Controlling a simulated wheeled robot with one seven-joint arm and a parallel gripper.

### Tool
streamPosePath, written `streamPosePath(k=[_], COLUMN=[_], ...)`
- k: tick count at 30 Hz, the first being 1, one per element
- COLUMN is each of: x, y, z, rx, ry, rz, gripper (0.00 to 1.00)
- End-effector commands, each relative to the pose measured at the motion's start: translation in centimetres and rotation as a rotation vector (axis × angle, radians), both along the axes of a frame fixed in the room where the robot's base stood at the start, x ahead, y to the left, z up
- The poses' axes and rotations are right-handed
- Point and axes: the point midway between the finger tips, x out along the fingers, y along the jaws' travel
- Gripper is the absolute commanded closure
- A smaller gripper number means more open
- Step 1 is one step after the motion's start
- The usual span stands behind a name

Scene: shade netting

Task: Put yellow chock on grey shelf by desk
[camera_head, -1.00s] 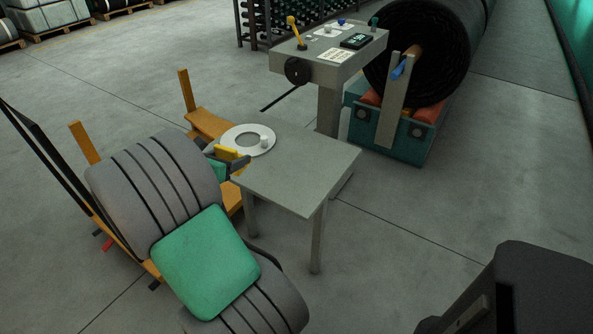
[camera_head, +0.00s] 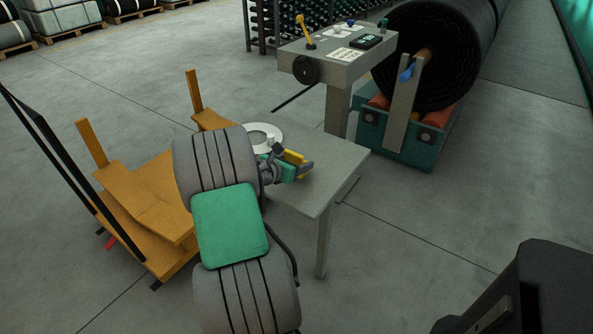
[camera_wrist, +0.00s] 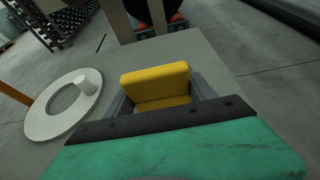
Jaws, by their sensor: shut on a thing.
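The yellow chock (camera_wrist: 158,85) is held between the two fingers of my gripper (camera_wrist: 155,98) in the wrist view. In the head view the chock (camera_head: 293,157) shows at the end of my gripper (camera_head: 296,165), over the grey shelf (camera_head: 325,180). The shelf top also shows in the wrist view (camera_wrist: 205,60). I cannot tell whether the chock touches the shelf. The desk (camera_head: 335,62), a grey control stand with a yellow lever, stands just behind the shelf.
A white ring (camera_head: 263,133) with a small white peg lies on the shelf's left part. An orange wooden cradle (camera_head: 150,195) stands left of my arm. A large black roll (camera_head: 430,50) on a teal stand (camera_head: 420,145) is behind right. The shelf's front right part is clear.

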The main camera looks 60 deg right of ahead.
Motion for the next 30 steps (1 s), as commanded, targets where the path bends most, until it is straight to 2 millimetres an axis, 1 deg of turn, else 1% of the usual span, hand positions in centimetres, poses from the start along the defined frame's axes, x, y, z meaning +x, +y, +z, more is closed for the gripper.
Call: streamPosePath(k=[1,3,10,14,15,22,30], x=[0.1,0.1,0.1,0.1,0.1,0.1,0.1], y=[0.2,0.2,0.1,0.2,0.2,0.2,0.2], z=[-1.7,-2.6,-2.6,-2.9,-3.0,-2.9,-2.8], rx=[0.005,0.004,0.001,0.001,0.002,0.002,0.002], ry=[0.003,0.003,0.0,0.001,0.001,0.001,0.0], rz=[0.002,0.002,0.001,0.002,0.002,0.002,0.001], gripper=[0.83,0.83,0.83,0.83,0.34,0.15,0.15])
